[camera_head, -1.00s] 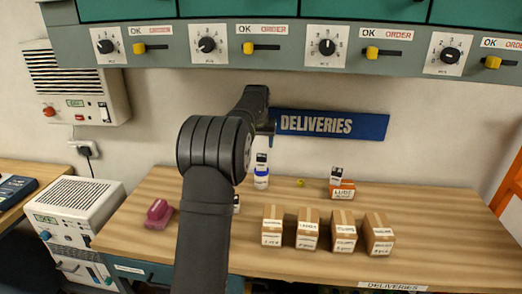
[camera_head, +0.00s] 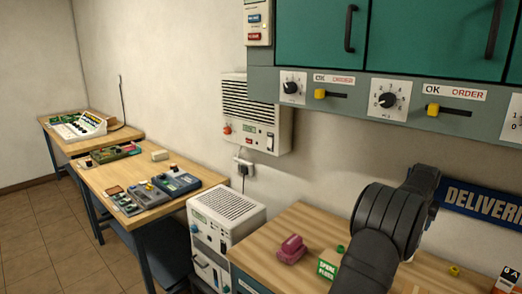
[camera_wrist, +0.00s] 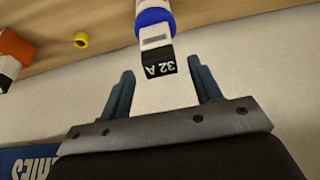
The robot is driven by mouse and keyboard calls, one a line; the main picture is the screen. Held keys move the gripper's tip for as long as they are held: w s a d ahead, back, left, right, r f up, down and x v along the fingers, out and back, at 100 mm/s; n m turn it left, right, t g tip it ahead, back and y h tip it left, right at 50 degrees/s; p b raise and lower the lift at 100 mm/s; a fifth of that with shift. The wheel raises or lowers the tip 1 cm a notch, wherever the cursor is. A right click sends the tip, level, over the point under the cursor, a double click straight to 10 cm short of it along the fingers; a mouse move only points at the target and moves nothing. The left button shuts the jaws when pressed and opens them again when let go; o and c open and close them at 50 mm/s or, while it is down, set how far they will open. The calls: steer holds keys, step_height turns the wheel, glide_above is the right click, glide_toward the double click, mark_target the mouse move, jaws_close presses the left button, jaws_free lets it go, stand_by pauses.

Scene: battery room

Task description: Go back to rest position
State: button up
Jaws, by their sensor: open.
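My gripper (camera_wrist: 162,76) is open in the wrist view, with its two blue-grey fingers apart. Beyond and between the fingertips is a dark block labelled 32 A (camera_wrist: 160,62), by a white and blue bottle-like item (camera_wrist: 154,17). Nothing shows as held, though the exact gap to the fingers is hard to judge. In the head view my dark arm rises at the right in front of the deliveries bench (camera_head: 262,252). The gripper itself is hidden there behind the arm.
The bench carries a pink object (camera_head: 291,249) and a green spare fuses box (camera_head: 327,265). Above hang a panel with knobs and sliders (camera_head: 420,108) and a blue deliveries sign (camera_head: 475,200). A white unit (camera_head: 228,212) and side table (camera_head: 150,215) stand left.

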steer(key=x, duration=0.5)
steer(key=shift+f, duration=0.2)
step_height(320, 180, up, 3)
steer(key=shift+s+f, duration=0.1)
steer(key=shift+r, duration=0.6)
